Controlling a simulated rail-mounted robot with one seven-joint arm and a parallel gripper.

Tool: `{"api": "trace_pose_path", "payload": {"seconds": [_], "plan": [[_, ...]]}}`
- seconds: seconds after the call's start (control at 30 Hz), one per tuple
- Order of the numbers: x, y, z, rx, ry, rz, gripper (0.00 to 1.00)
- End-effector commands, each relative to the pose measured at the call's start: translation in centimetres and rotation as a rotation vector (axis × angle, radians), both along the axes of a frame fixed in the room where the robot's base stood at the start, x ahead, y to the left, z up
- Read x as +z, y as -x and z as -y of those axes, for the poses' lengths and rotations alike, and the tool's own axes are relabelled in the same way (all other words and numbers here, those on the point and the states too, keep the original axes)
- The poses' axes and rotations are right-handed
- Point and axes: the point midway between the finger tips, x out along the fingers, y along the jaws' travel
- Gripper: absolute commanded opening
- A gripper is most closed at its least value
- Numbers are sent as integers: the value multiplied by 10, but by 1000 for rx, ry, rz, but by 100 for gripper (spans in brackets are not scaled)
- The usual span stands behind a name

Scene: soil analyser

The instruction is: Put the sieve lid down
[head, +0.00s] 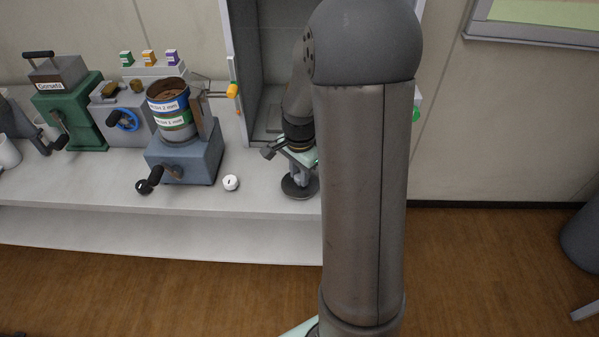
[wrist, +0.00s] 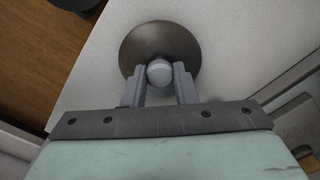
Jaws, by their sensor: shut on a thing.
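The sieve lid is a dark round metal disc with a pale knob; it shows in the wrist view (wrist: 160,40) and in the head view (head: 299,190). My gripper (wrist: 160,74) is shut on the lid's knob, one finger on each side; it also shows in the head view (head: 298,175). The lid is level at the bench's front part, right of the shaker; I cannot tell whether it touches the bench top. The sieve stack (head: 172,112), with a blue ring above a green one, is uncovered and shows brown soil inside.
The stack stands on a blue-grey shaker (head: 190,155) with a crank. A small white round piece (head: 231,183) lies left of the lid. A grey open cabinet (head: 243,60) stands behind. The bench (head: 90,195) has free room along its front left.

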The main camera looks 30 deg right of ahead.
Motion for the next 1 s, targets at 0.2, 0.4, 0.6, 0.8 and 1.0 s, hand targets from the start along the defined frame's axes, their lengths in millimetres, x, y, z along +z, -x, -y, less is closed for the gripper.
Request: {"api": "trace_pose_path", "payload": {"seconds": [0.2, 0.4, 0.6, 0.8, 1.0], "plan": [[-3, 0, 0, 0, 0, 0, 47], [-3, 0, 0, 0, 0, -1, 47], [6, -1, 0, 0, 1, 1, 47], [44, -1, 0, 0, 2, 5, 47], [87, -1, 0, 0, 2, 5, 47]]}}
